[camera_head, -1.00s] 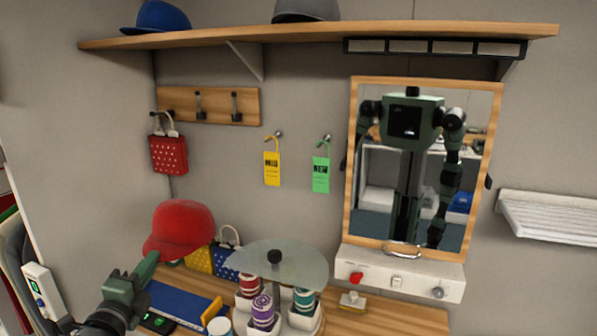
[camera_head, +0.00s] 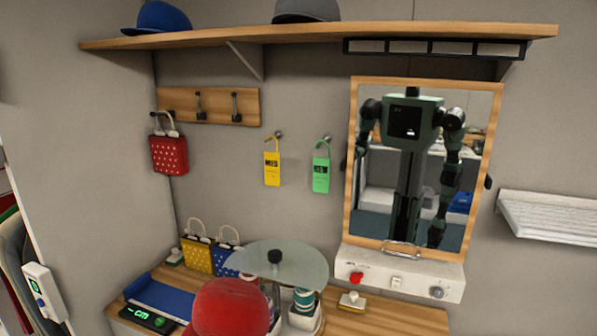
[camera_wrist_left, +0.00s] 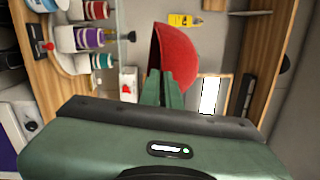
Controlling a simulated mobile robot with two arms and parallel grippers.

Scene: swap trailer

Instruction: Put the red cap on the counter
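The red cap (camera_head: 230,308) is at the bottom of the head view, in front of the wooden counter (camera_head: 395,319) and covering part of it. The cap also shows in the left wrist view (camera_wrist_left: 174,58). There my left gripper (camera_wrist_left: 165,85) is shut on the cap's edge. In the head view the left gripper is out of sight, below or behind the cap. The cap seems to be held above the counter; the gap under it cannot be seen. My right gripper is not in view.
A glass-topped carousel (camera_head: 283,262) with spools stands behind the cap. Yellow (camera_head: 197,256) and blue dotted bags stand behind. The counter's right part is mostly clear.

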